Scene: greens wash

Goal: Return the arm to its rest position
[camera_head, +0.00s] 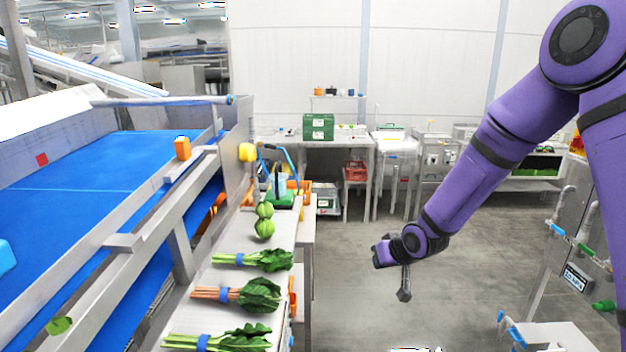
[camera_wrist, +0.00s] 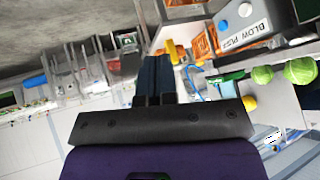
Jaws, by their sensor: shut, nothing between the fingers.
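My purple arm (camera_head: 480,165) reaches in from the upper right and bends down over the open floor. My gripper (camera_head: 404,294) hangs at its end, to the right of the narrow metal bench and apart from everything around it. In the wrist view, the dark fingers of my gripper (camera_wrist: 153,62) lie together with nothing between them. The wrist view is strongly tilted, with the bench items towards its right side.
Several banded bunches of greens (camera_head: 238,294) and round green vegetables (camera_head: 264,228) lie on the bench (camera_head: 218,276). A blue conveyor (camera_head: 95,185) runs along the left. A metal stand with pipes (camera_head: 562,240) is at right. Grey floor (camera_head: 350,285) between is clear.

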